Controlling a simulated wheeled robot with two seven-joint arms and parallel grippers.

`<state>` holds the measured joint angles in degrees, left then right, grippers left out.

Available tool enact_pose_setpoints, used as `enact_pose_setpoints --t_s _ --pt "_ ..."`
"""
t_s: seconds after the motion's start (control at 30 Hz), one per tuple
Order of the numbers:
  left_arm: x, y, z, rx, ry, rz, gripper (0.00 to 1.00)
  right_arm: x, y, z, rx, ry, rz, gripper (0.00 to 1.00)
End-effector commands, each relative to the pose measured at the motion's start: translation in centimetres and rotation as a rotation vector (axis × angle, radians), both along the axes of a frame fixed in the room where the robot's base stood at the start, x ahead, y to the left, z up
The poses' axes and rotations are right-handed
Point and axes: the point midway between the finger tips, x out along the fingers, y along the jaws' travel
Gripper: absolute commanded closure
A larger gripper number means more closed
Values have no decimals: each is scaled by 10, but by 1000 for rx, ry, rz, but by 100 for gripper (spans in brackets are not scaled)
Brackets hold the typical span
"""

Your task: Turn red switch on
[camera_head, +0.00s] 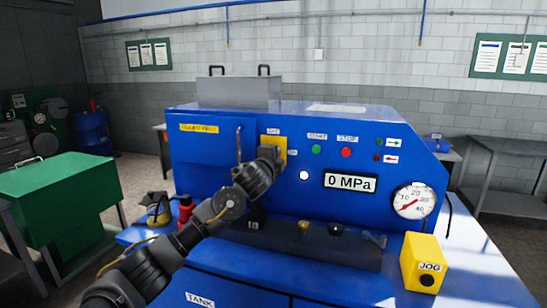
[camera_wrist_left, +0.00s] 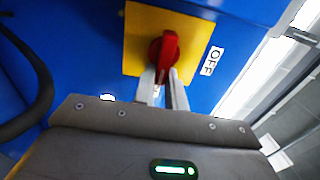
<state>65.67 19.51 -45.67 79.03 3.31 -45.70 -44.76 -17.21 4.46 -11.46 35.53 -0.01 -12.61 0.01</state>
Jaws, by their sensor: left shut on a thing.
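The red switch (camera_wrist_left: 166,48) is a rotary handle on a yellow plate (camera_wrist_left: 140,37) on the blue machine. My left gripper (camera_wrist_left: 164,88) is shut on the lower part of the handle. In the head view the left gripper (camera_head: 273,154) reaches up to the yellow plate (camera_head: 280,142) and hides the handle. A small label above the plate is too small to read. My right gripper is not in view.
The blue machine's (camera_head: 305,220) panel has a green button (camera_head: 316,149), a red button (camera_head: 346,152), a 0 MPa display (camera_head: 350,182) and a round gauge (camera_head: 414,201). A yellow JOG box (camera_head: 423,262) stands at the front right. A dark hose (camera_wrist_left: 35,85) shows in the left wrist view.

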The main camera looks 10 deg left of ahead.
Motion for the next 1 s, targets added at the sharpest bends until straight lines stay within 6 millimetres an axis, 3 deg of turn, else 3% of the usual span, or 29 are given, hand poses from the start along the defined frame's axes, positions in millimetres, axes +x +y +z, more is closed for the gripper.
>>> enact_pose_setpoints --t_s 0.2,0.23,0.4,0.77,1.0 --pt "0 0 -1 3 2 -1 100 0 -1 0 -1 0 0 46" --pt "0 0 -1 3 2 -1 85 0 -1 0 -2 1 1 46" --pt "0 0 -1 2 2 0 65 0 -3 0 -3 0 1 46" --pt "-5 1 -2 0 0 0 65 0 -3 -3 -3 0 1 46" --pt "-42 2 -4 1 -1 -3 65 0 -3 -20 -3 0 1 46"
